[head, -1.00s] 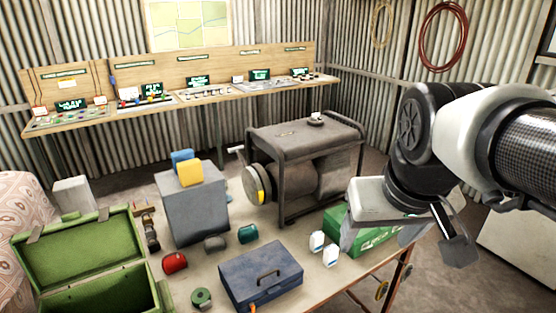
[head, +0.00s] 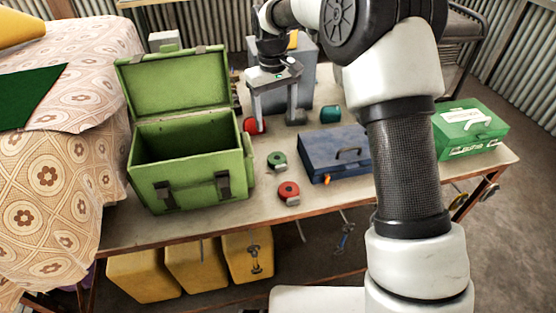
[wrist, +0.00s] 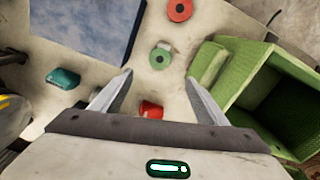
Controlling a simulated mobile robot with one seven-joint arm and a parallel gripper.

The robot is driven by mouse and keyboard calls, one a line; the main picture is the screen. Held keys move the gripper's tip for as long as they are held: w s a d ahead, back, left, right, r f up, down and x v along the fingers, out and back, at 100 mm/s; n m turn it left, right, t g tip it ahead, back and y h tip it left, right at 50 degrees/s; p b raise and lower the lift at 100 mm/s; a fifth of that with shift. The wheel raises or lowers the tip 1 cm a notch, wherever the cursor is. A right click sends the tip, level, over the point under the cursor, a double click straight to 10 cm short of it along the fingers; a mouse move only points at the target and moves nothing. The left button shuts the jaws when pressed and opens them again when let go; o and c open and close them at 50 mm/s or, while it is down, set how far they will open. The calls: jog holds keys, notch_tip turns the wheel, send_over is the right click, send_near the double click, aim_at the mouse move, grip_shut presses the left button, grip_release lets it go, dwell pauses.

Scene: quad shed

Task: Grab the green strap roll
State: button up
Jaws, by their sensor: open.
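The green strap roll (head: 277,161) lies on the table between the open green toolbox and the blue case. In the wrist view, the green strap roll (wrist: 160,57) shows just beyond the fingertips, roughly centred between them. My gripper (head: 277,125) is open and empty, pointing down behind the roll. Its two fingers also show in the wrist view (wrist: 158,77). I cannot tell the gripper's exact height.
The green toolbox (head: 190,185) stands left with its lid up. The blue case (head: 322,160) is right. Another red roll (head: 289,190) lies nearer the front edge. A teal roll (head: 330,114) lies behind the case. A grey box (head: 303,80) stands behind the gripper.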

aim_at(277, 158)
jog(key=f, duration=1.5)
jog(key=shift+w+d+f+b, duration=0.15)
jog(key=shift+d+f+b, duration=0.1)
jog(key=shift+b, duration=0.15)
jog(key=c, duration=1.2)
